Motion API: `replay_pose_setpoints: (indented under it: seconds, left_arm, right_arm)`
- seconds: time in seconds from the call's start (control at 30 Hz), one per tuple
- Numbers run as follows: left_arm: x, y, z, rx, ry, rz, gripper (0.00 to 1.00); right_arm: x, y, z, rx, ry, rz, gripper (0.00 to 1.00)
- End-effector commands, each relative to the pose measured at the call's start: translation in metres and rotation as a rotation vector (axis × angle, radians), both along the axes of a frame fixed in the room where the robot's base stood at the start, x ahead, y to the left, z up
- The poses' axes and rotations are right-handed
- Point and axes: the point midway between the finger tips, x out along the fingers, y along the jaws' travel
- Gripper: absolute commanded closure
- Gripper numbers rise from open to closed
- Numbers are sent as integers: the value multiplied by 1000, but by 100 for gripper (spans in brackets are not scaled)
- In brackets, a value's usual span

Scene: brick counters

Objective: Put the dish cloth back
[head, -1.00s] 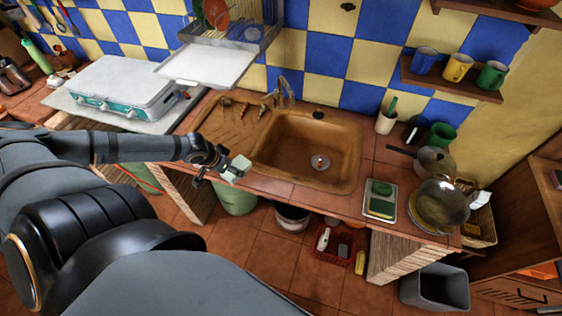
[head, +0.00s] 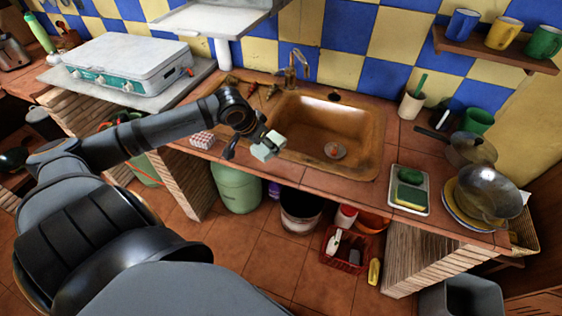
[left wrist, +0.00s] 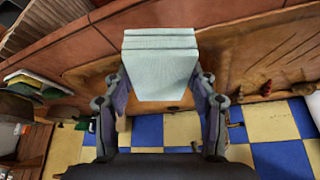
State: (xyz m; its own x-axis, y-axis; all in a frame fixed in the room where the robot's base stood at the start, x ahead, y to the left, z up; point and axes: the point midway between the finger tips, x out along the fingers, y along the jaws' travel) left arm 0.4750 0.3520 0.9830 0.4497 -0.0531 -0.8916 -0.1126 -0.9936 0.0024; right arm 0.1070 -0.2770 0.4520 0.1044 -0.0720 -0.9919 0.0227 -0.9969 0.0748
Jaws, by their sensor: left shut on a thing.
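My left gripper (head: 256,140) is shut on a pale green folded cloth (head: 268,147), held by the front left edge of the sink. In the left wrist view the cloth (left wrist: 160,62) sits between the two fingers of the gripper (left wrist: 160,92), its folded layers showing. I cannot tell the exact gap between the cloth and the counter. A red-and-white checked item (head: 202,140), perhaps another folded cloth, lies at the counter's front edge, left of the gripper. My right gripper is out of view.
The brown sink (head: 350,122) is empty apart from its drain. A tray (head: 409,190) with sponges and a metal pan (head: 488,190) stand to its right. A white stove (head: 130,70) is at left, and a faucet (head: 292,68) rises behind the sink. Several items sit below the counter.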

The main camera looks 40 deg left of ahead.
Motion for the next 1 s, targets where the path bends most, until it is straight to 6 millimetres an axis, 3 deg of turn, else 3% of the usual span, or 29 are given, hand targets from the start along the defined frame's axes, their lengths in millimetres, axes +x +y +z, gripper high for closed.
replay_pose_setpoints:
  seconds: [0.2, 0.43, 0.7, 1.0]
  left_arm:
    - [12, -14, -22, -11, 1, 4, 93]
    - [26, -26, -44, -4, 4, 4, 93]
    - [31, -30, -53, 0, 4, 4, 93]
    - [33, -33, -87, 3, 7, 2, 93]
  right_arm:
    - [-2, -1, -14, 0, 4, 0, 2]
    - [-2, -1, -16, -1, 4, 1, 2]
    - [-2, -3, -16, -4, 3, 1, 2]
    - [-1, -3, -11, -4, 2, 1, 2]
